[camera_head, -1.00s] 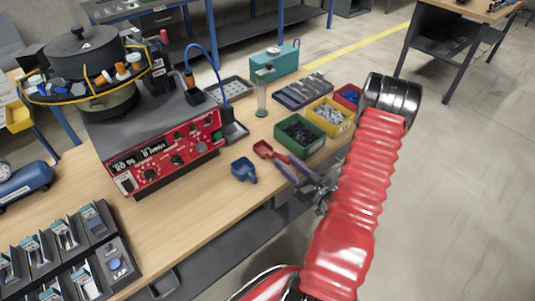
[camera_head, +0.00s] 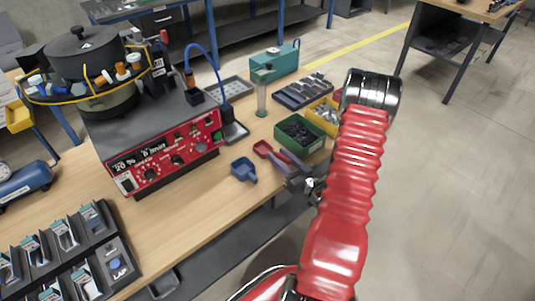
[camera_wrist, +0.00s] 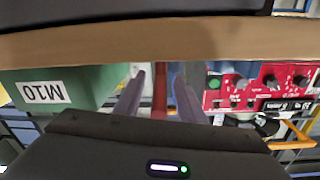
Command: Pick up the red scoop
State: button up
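The red scoop (camera_head: 262,149) lies on the wooden bench, between the blue scoop and the green bin. Its handle points toward my gripper and is partly hidden by the fingers in the head view. My gripper (camera_head: 280,165) is at the bench's front edge, right at the handle. In the wrist view the red handle (camera_wrist: 160,92) shows between the two purple-grey fingers of my gripper (camera_wrist: 158,95), with a gap on each side. The fingers look open and not closed on it.
A blue scoop (camera_head: 243,169) lies just left of the red one. A green bin (camera_head: 299,137) of dark parts stands close on the right, a yellow bin (camera_head: 325,115) behind it. The red-fronted feeder controller (camera_head: 165,158) stands further left. The bench front edge is near my gripper.

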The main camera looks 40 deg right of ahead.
grip_shut()
jog(key=shift+r, duration=0.1)
dwell(0.4)
jog(key=shift+r, duration=4.95)
